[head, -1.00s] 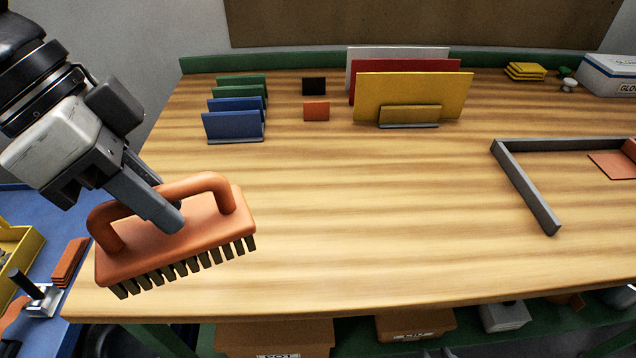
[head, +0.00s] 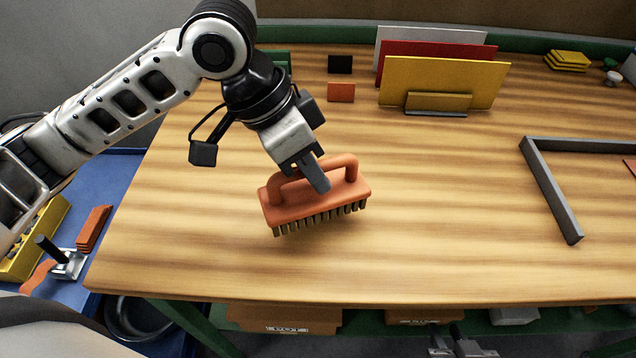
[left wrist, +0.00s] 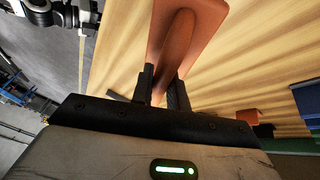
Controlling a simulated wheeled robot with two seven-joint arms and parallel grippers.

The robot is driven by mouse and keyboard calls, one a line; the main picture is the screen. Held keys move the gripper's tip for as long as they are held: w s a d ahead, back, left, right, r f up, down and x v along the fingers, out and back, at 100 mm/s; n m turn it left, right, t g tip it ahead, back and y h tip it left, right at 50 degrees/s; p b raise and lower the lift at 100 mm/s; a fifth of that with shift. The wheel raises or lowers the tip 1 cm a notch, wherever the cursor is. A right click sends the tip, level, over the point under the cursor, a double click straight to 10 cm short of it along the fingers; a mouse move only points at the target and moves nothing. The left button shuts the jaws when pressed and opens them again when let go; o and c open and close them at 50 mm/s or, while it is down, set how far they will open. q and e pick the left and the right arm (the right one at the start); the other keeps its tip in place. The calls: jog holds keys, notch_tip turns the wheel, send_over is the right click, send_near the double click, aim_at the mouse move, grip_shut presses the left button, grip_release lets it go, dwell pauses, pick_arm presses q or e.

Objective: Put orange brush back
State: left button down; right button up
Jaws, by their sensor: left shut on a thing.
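The orange brush (head: 325,195) has an arched handle and dark bristles facing down. It is over the left-middle part of the wooden table, slightly tilted, its right end higher in the picture. My left gripper (head: 318,184) is shut on the brush's handle from above. In the left wrist view the two fingers (left wrist: 163,88) pinch the handle, and the brush's orange body (left wrist: 210,18) shows beyond them. I cannot tell whether the bristles touch the table. A small orange square (head: 341,92) stands at the back, in front of a black one (head: 340,64).
Yellow, red and white panels (head: 440,85) stand in a holder at the back. A grey angled frame (head: 550,190) lies at right. Yellow pads (head: 567,60) lie at back right. A blue surface (head: 115,185) with a yellow bin is at left. The table's middle is clear.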

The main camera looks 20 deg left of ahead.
pick_arm(q)
jog(key=shift+w+d+f, duration=0.25)
jog(key=shift+w+f, duration=0.05)
jog(key=shift+f, duration=0.2)
jog(key=shift+w+f, duration=0.1)
jog(key=shift+f, duration=1.45)
jog(key=shift+f, duration=0.15)
jog(key=c, duration=1.4)
grip_release()
jog(key=shift+o, duration=0.2)
jog(key=p+v, duration=0.1)
jog(key=v, duration=1.1)
